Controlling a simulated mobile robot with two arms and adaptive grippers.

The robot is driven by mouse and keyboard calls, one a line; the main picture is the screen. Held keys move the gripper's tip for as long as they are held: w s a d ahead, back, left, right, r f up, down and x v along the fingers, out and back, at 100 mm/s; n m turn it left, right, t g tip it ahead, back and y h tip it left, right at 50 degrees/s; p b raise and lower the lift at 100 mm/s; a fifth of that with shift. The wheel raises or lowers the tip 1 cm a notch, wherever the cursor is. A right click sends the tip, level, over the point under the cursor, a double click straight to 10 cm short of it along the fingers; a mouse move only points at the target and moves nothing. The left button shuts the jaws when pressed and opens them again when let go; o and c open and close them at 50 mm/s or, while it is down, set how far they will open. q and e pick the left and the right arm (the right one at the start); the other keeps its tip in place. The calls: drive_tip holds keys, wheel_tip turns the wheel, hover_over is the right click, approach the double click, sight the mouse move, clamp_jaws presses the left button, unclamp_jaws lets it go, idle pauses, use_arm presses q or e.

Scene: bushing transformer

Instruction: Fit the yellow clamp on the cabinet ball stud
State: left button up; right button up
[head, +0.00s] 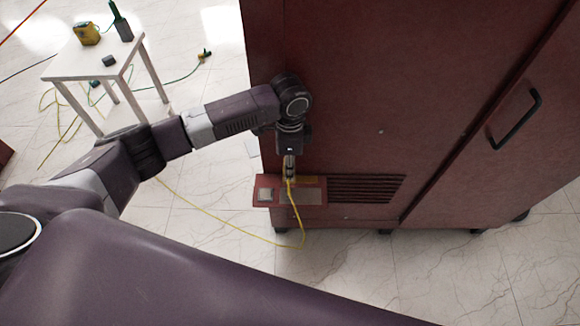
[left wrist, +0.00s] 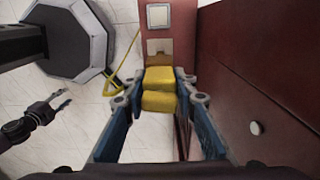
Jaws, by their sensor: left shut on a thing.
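The yellow clamp (left wrist: 160,88) sits between the blue fingers of my left gripper (left wrist: 157,88), which is shut on it. In the head view my left gripper (head: 289,165) points down close to the front of the dark red cabinet (head: 345,85), just above a small red ledge (head: 263,181). A yellow cable (head: 295,212) hangs from the clamp. I cannot tell whether the clamp touches the cabinet. My right gripper (left wrist: 63,99) shows small at the left of the left wrist view, away from the cabinet.
A vent grille (head: 365,189) and a black door handle (head: 515,118) are on the cabinet. A white table (head: 80,66) with a yellow device (head: 86,33) stands at the upper left. Cables lie on the floor.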

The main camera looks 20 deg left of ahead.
sight(298, 179)
drive_tip(key=shift+s+d, duration=0.3)
drive_tip(key=shift+d, duration=0.3)
drive_tip(key=shift+r, duration=0.1)
use_arm(q)
drive_tip(key=shift+r+p, duration=0.2)
drive_tip(key=shift+p, duration=0.5)
drive_tip(key=shift+f+b, duration=0.55)
drive_tip(key=shift+f, duration=0.4)
drive_tip(key=shift+f+b, duration=0.3)
drive_tip(key=shift+f, duration=0.45)
drive_tip(key=shift+f+b, duration=0.35)
drive_tip(key=shift+f, duration=0.7)
use_arm(e)
drive_tip(key=shift+a+f, duration=0.4)
drive_tip(key=shift+f, duration=0.25)
drive_tip(key=shift+d, duration=0.2)
